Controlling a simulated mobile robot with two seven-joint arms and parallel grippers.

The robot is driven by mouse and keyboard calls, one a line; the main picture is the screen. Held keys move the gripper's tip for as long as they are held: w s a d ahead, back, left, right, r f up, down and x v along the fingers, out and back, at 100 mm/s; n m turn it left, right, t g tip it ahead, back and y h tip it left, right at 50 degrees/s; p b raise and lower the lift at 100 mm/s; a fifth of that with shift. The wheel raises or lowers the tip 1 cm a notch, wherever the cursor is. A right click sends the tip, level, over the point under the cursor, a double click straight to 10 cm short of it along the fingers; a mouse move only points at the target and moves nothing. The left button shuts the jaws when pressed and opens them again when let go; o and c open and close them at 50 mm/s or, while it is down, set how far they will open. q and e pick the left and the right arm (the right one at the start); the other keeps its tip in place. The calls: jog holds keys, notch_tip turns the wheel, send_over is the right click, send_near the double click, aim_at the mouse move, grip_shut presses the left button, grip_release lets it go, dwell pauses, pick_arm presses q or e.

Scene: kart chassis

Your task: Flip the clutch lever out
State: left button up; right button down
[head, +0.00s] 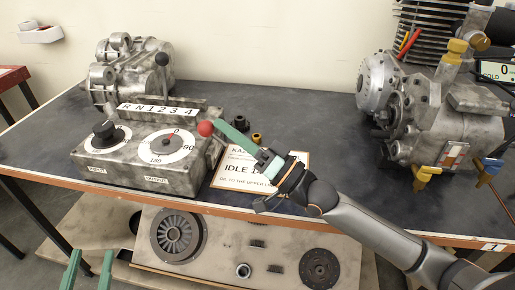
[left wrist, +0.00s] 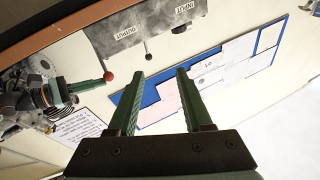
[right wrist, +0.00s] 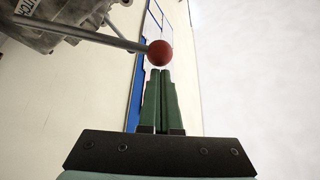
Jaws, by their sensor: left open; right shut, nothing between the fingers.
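The clutch lever is a grey rod with a red ball knob (head: 205,128) at the right side of the metal gearbox control box (head: 150,158). In the right wrist view the red ball (right wrist: 160,53) sits at the fingertips, with its rod running left to a housing marked with partly cut-off lettering. My right gripper (head: 220,127) is shut and empty, its tips right beside the ball; I cannot tell whether they touch. In the left wrist view the ball (left wrist: 108,76) also shows by the right fingers. My left gripper (head: 90,268) is open and empty, low in front of the table.
A printed card (head: 228,178) lies under my right gripper, with small dark and brass parts behind it. A metal gear housing (head: 130,75) stands behind the box. A large engine (head: 440,125) stands at the right. A lower shelf (head: 215,265) holds clutch discs.

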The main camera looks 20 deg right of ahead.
pick_arm(q)
jog(key=shift+w+f+n+g+y, duration=0.15)
jog(key=shift+f+n+g+y, duration=0.15)
jog(key=shift+f, duration=0.75)
pick_arm(e)
jog(key=v, duration=1)
jog(key=shift+s, duration=0.2)
jog(key=shift+d+f, duration=0.1)
jog(key=shift+d, duration=0.05)
jog(key=shift+s, duration=0.1)
